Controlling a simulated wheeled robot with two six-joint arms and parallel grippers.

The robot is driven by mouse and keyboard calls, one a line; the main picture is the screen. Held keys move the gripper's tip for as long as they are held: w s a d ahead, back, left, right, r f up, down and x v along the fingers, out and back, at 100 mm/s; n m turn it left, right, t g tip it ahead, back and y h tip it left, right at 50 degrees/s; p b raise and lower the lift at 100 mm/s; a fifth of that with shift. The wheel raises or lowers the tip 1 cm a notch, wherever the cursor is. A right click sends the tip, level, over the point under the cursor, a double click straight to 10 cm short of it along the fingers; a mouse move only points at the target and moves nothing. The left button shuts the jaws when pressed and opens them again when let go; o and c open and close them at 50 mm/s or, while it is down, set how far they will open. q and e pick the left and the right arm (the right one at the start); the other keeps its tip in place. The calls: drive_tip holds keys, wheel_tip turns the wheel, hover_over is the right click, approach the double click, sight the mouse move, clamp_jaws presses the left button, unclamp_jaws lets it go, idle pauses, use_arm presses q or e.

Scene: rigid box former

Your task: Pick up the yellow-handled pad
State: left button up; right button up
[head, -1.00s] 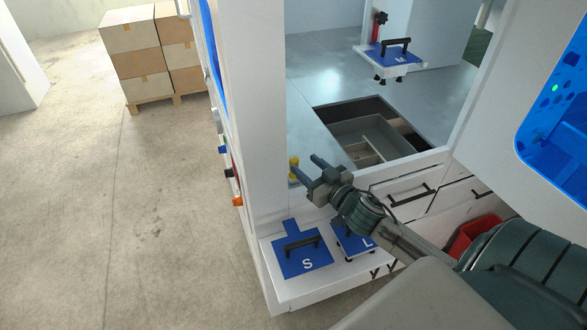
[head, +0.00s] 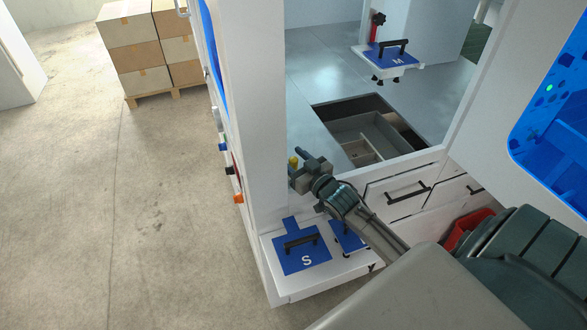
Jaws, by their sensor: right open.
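My left gripper is out of view.
A blue pad marked S (head: 306,260) with a black handle lies on the white shelf (head: 325,278), beside a partly hidden blue pad (head: 343,240). A pad marked M (head: 384,57) is mounted higher up. An open well (head: 372,133) lies in the grey table.

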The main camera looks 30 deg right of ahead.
drive_tip(key=shift+w+f, duration=0.2)
drive_tip(key=shift+w, duration=0.65)
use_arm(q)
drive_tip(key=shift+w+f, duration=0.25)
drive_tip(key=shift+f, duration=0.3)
use_arm(e)
drive_tip(key=shift+r, duration=0.1)
drive_tip(key=shift+c, duration=0.4)
drive_tip(key=c, duration=1)
drive_tip(key=shift+r, duration=0.1)
